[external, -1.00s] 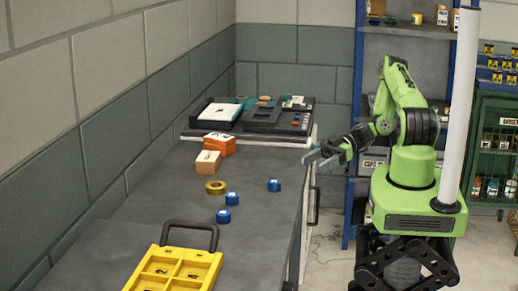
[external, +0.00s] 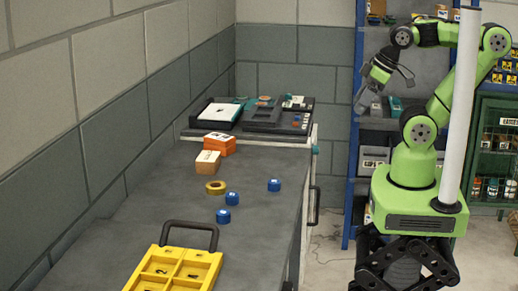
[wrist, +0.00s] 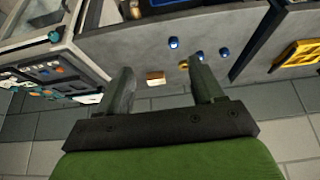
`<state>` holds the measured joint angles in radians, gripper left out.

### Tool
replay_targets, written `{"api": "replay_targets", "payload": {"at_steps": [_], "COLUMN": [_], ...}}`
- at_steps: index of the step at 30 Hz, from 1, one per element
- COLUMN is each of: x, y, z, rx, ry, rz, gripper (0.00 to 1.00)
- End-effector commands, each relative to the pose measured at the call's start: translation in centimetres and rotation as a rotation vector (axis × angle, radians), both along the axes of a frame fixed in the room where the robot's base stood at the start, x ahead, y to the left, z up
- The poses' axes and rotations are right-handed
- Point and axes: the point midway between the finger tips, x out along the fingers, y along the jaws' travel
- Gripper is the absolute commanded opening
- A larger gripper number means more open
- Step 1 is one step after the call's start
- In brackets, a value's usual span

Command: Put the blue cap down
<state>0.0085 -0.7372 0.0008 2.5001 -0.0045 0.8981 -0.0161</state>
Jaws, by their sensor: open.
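Three blue caps stand apart on the grey bench: one near the right edge (external: 274,185), one left of it (external: 232,198), and one nearer the front (external: 223,216). In the wrist view, blue caps show small and far off, one of them between the fingers (wrist: 173,43) and another right of the right finger (wrist: 224,53). My gripper (external: 386,92) is raised in front of the blue shelf, right of the bench and well away from the caps. In the wrist view its two fingers (wrist: 162,76) are spread with nothing between them.
A gold ring (external: 215,187) lies beside the caps. Orange and tan boxes (external: 208,162) and dark equipment (external: 280,116) stand behind. A yellow compartment tray (external: 195,258) with a black handle is at the front. Bare bench (external: 265,235) lies right of the tray.

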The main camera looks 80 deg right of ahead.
Motion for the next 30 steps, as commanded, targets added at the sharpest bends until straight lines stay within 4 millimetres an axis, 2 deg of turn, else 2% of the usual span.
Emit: {"api": "replay_targets", "payload": {"at_steps": [11, 14, 17, 22, 27, 30], "x": [-0.1, 0.5, 3.1, 10.7, 18.1, 20.8], "y": [0.0, 0.1, 0.7, 1.7, 1.5, 1.1], "z": [0.2, 0.3, 0.6, -0.5, -4.3, -6.5], "rx": [0.008, 0.027, 0.110, 0.302, 0.425, 0.457], "ry": [-0.011, 0.003, 0.069, 0.247, 0.415, 0.477], "rz": [-0.013, -0.046, -0.197, -0.638, -1.100, -1.300], "gripper": [0.67, 0.67, 0.67, 0.67, 0.67, 0.67]}}
